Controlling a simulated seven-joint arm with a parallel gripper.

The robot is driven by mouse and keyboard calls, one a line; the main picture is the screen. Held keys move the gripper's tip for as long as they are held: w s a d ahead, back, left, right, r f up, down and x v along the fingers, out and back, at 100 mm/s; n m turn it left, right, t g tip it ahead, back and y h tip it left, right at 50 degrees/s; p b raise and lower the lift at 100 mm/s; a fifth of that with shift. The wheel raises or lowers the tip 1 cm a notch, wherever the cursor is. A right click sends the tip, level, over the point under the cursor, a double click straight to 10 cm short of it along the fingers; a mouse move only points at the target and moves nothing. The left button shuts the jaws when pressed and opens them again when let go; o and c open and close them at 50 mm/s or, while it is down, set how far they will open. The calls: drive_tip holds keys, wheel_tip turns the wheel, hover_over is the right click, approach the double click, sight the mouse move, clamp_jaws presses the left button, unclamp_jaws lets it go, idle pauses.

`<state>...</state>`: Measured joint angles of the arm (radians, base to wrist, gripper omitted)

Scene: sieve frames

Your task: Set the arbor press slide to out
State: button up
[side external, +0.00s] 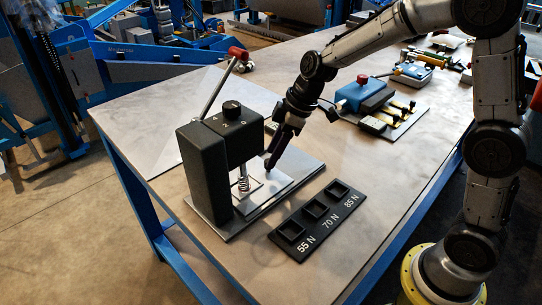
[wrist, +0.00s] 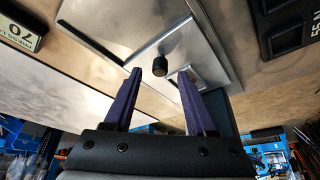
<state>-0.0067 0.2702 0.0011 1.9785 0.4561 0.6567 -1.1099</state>
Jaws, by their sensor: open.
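The arbor press (side external: 202,165) is a black block body with a dark top knob, a red-tipped lever (side external: 222,82) and a spring (side external: 243,182) under its head. It stands on a steel base plate (side external: 306,165). A flat metal slide (side external: 284,180) lies on that plate, reaching from under the head toward the right. In the wrist view a small dark knob (wrist: 160,62) stands up from the slide. My gripper (side external: 270,164) points down at the slide's outer part. In the wrist view its fingers are apart, with the knob between their tips; contact cannot be told.
A black tray (side external: 270,236) marked 55 N, 70 N and 85 N lies in front of the press. A blue device (side external: 360,94) with a red knob and a plate of small parts stand behind. The table's right front is clear.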

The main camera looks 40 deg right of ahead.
drive_tip(key=shift+x, duration=1.05)
clamp_jaws()
drive_tip(key=shift+r, duration=0.1)
idle(0.6)
